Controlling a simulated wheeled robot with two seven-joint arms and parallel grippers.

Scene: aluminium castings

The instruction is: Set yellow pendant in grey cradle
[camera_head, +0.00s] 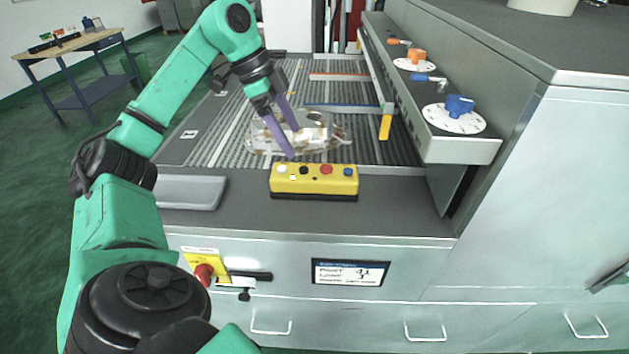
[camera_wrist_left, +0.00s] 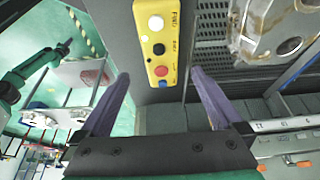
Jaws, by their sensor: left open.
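The yellow pendant (camera_head: 314,180) is a box with a row of white, black, red and blue buttons. It lies on the dark front ledge, and its button face also shows in the left wrist view (camera_wrist_left: 157,45). The grey cradle (camera_head: 190,192) is a shallow, empty-looking tray on the same ledge, left of the pendant and apart from it. My left gripper (camera_head: 293,142) has two purple fingers, spread and empty. It is above and just behind the pendant in the head view. In the wrist view, the pendant appears between the fingers (camera_wrist_left: 160,80). My right gripper is not seen.
A shiny metal casting (camera_head: 300,132) lies on the ribbed bed (camera_head: 225,130) behind the pendant. A blue-and-grey rail with a yellow end (camera_head: 385,127) stands to the right. A panel with an orange knob (camera_head: 416,57) and a blue knob (camera_head: 459,104) overhangs the right side.

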